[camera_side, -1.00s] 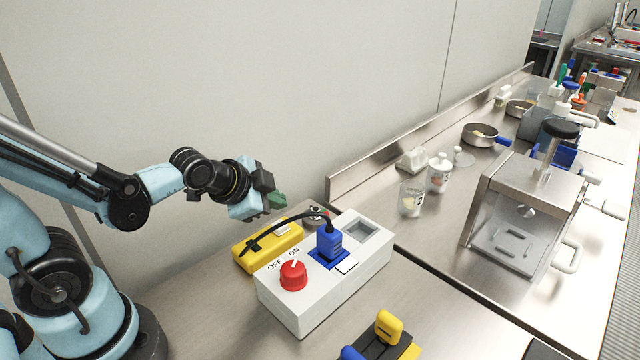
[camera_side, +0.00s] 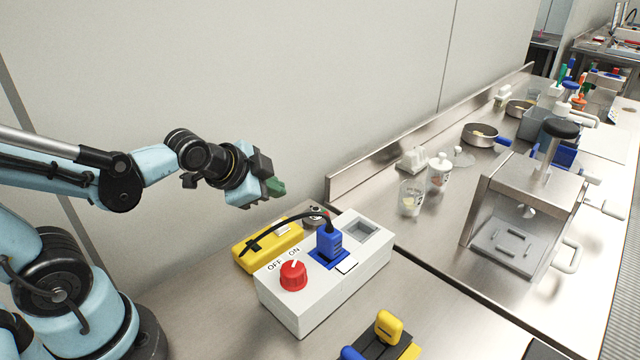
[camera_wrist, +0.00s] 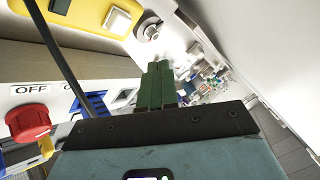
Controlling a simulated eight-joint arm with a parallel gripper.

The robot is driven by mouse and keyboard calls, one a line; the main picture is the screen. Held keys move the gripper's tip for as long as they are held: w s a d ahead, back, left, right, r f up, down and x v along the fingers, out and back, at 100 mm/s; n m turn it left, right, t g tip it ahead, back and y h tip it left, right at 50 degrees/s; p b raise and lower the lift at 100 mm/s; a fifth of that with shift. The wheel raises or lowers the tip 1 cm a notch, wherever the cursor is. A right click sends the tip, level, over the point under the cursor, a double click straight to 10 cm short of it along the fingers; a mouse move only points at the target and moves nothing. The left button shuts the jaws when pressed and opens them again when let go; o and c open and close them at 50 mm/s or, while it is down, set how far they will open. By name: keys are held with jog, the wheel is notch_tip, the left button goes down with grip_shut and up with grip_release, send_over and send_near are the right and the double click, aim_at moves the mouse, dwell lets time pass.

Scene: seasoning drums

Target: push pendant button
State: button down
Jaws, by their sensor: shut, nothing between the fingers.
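The yellow pendant (camera_side: 266,246) lies on the steel table behind the white control box, with a black cable across it. In the wrist view the pendant (camera_wrist: 88,18) is at the upper left, with a pale square button (camera_wrist: 117,20) near its end and a small dark part beside it. My gripper (camera_side: 275,187) is in the air above the pendant, near the wall, apart from it. In the wrist view its green fingers (camera_wrist: 157,68) are together with nothing between them, to the right of and below the button.
The white box (camera_side: 335,288) carries a red knob (camera_side: 293,276) marked OFF and ON, and a blue plug (camera_side: 328,243) with its cable. A round metal part (camera_side: 316,214) sits beside the pendant. A yellow-handled device (camera_side: 388,328) is in front. A press (camera_side: 527,210) stands at right.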

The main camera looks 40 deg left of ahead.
jog(key=s+d+r+n+g+h, duration=0.1)
jog(key=s+d+r+n+g, duration=0.1)
jog(key=s+n, duration=0.3)
jog(key=n, duration=0.2)
jog(key=shift+r+n, duration=0.2)
jog(key=shift+n, duration=0.2)
jog(key=shift+d, duration=0.1)
notch_tip(320, 180, up, 5)
jog(key=g, duration=0.7)
send_over(281, 224)
jog(key=shift+r, duration=0.15)
jog(key=shift+s, duration=0.1)
notch_tip(281, 224, down, 14)
dwell(0.4)
